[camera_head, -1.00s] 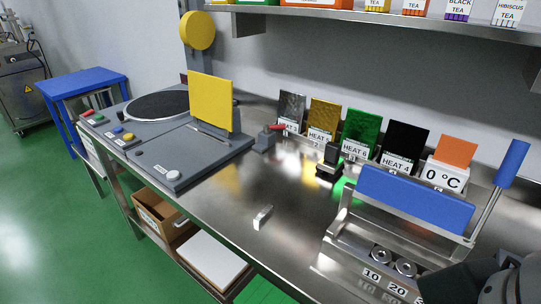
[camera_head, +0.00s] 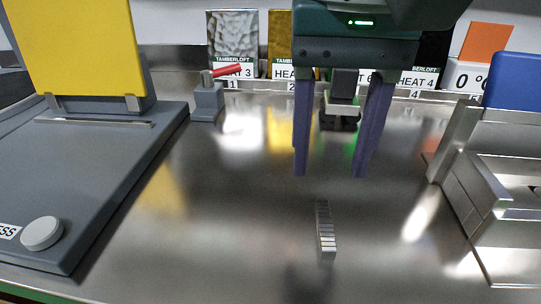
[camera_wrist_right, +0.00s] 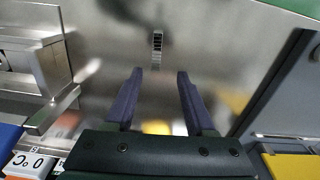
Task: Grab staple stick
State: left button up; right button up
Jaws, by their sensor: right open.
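The staple stick (camera_head: 326,232) is a short, ribbed silver bar lying on the steel bench top, near the bench's front in the head view. It also shows in the right wrist view (camera_wrist_right: 157,47), beyond the fingertips and between their lines. My right gripper (camera_head: 330,174) is open and empty, with two purple fingers pointing down. It is above the bench, and its fingertips are apart from the stick, appearing farther back in the head view. In the right wrist view the fingers (camera_wrist_right: 159,74) are spread with nothing between them. My left gripper is not in view.
A grey machine with an upright yellow plate (camera_head: 85,50) stands at left. A small grey block with a red lever (camera_head: 208,98) and a dark stapler-like device (camera_head: 340,117) stand behind. A steel fixture with a blue panel (camera_head: 515,80) is at right. The bench around the stick is clear.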

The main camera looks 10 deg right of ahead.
aim_at(326, 223)
jog(key=f, duration=0.3)
jog(key=shift+s+d+f, duration=0.2)
jog(key=shift+s, duration=0.05)
notch_tip(326, 223, down, 5)
jog(key=shift+d+f+b, duration=0.1)
jog(key=shift+b, duration=0.65)
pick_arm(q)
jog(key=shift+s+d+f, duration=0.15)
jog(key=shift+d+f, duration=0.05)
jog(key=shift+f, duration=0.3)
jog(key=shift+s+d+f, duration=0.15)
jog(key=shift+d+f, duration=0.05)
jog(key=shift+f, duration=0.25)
pick_arm(e)
jog(key=shift+c, duration=0.2)
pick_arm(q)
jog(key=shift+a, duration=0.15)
pick_arm(e)
grip_shut()
